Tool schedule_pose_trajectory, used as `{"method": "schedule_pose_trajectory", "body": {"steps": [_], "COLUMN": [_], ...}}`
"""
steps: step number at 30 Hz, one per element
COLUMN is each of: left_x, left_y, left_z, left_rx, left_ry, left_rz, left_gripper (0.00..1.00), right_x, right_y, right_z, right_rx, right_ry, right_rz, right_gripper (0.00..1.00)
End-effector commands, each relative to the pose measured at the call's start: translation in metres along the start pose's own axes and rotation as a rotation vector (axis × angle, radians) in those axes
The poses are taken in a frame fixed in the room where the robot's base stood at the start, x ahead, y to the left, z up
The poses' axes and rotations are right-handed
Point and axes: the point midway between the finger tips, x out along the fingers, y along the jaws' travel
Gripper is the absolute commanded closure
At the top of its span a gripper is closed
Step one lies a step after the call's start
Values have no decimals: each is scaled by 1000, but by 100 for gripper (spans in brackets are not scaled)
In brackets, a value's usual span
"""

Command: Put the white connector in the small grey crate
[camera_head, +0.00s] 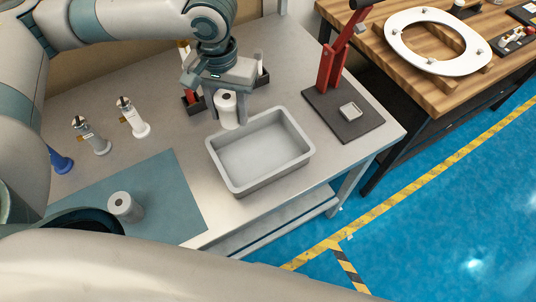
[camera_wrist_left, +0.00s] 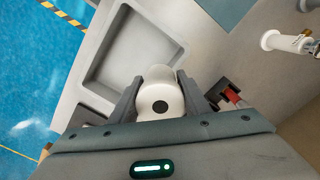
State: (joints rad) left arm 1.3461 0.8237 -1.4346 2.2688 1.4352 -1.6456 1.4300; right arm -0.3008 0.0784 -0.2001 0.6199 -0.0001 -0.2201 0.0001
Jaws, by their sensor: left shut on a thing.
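The white connector (camera_head: 228,112) is a white rounded cylinder with a dark hole in its end. My left gripper (camera_head: 230,100) is shut on it, with one finger on each side. In the left wrist view the connector (camera_wrist_left: 159,96) sits between the two fingers. The small grey crate (camera_head: 236,187) is an open, empty tray on the table. The connector is just behind the crate's back-left rim, outside its opening; whether its base touches the table I cannot tell. The crate also shows at the upper left of the left wrist view (camera_wrist_left: 98,50). My right gripper is not in view.
Two white fittings with metal tops (camera_head: 94,140) (camera_head: 134,120) stand at the left. Another white cylinder (camera_head: 123,206) stands on the teal mat (camera_head: 170,200). A red press (camera_head: 335,65) on a dark base is right of the crate. Dark bins (camera_head: 193,104) stand behind the gripper.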

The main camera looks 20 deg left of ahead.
Motion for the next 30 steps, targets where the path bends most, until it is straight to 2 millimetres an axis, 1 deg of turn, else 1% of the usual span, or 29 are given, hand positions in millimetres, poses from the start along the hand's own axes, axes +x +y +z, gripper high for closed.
{"method": "schedule_pose_trajectory", "body": {"steps": [7,8,9,11,17,20,23,30], "left_x": [0,0,0,0,2,4,7,13], "left_y": [0,0,0,1,11,22,37,86], "left_z": [0,0,0,0,-2,-4,-6,-9], "left_rx": [0,0,1,6,96,197,334,756], "left_ry": [0,0,0,0,1,3,2,2], "left_rz": [0,0,0,0,-4,-7,-13,-20], "left_gripper": [82,82,82,82,82,82,82,82], "right_x": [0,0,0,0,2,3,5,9], "right_y": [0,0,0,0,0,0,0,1], "right_z": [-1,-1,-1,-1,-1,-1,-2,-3], "right_rx": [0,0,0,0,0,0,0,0], "right_ry": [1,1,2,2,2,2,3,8], "right_rz": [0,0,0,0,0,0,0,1], "right_gripper": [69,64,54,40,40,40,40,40]}}
